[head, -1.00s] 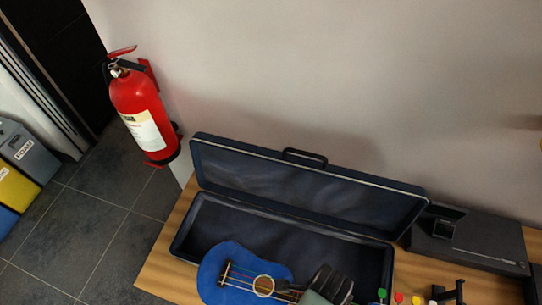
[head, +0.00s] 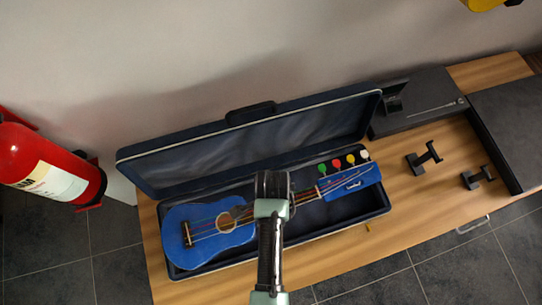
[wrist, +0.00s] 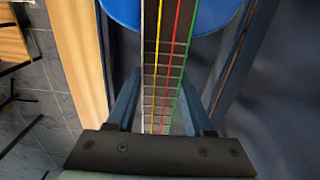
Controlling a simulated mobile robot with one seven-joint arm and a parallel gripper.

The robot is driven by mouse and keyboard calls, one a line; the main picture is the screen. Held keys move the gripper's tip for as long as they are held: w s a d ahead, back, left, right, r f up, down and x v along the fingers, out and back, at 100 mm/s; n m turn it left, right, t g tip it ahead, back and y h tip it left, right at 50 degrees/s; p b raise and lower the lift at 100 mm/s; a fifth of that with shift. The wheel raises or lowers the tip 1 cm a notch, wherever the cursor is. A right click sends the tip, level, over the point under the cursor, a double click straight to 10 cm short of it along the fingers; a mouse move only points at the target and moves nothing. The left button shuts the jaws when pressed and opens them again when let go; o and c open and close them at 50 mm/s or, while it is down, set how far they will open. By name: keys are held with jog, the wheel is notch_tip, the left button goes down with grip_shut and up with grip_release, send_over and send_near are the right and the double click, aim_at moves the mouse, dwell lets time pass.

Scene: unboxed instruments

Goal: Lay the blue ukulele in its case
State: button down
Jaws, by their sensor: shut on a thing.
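The blue ukulele (head: 203,217) lies lengthwise over the open base of the dark blue case (head: 335,222) in the head view. Its body is at the left and its headstock at the right. My gripper (head: 275,192) is shut on the neck, strings facing up. In the wrist view, the fingers of my gripper (wrist: 166,90) stand either side of the fretted neck of the ukulele (wrist: 163,75). The case rim (wrist: 93,55) runs left of it, dark lining right.
The case stands on a wooden bench (head: 415,195). A black box (head: 420,103) and black hooks (head: 428,157) lie to its right. A red fire extinguisher (head: 45,165) is at the left, the wall behind. Dark tiled floor (head: 375,275) lies in front.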

notch_tip(320, 180, down, 4)
jog(key=b, duration=0.3)
jog(key=shift+r, duration=0.2)
jog(key=shift+f+b, duration=1.05)
jog(key=shift+f, duration=0.85)
jog(key=shift+a, duration=0.1)
jog(key=shift+r+p, duration=0.1)
jog(key=shift+p, duration=0.4)
jog(key=shift+f, duration=0.35)
